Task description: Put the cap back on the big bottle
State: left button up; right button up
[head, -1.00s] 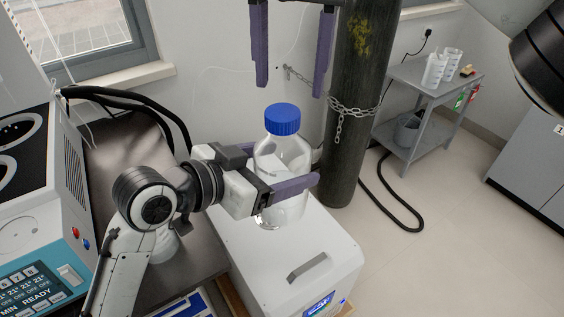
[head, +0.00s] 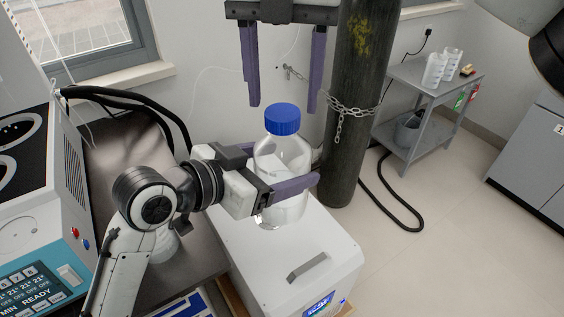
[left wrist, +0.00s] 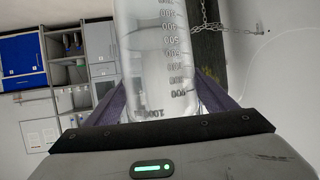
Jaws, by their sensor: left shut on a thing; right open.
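The big bottle (head: 282,157) is clear glass and stands upright over the white box-shaped device. The blue cap (head: 282,119) sits on its neck; from here I cannot tell whether it is screwed tight. My left gripper (head: 287,184) is shut around the bottle's body, its purple fingers on either side. In the left wrist view the bottle (left wrist: 155,55), with its printed graduations, stands between the fingers. My right gripper (head: 283,104) is open and empty, pointing down, with its fingertips a little above and behind the cap in the picture.
The white device (head: 315,245) is under the bottle. A dark gas cylinder (head: 352,100) with a chain stands close behind on the right. A heating unit (head: 35,200) is at the left. A grey cart (head: 430,95) with white bottles is farther back.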

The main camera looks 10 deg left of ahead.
jog(key=shift+f, duration=1.45)
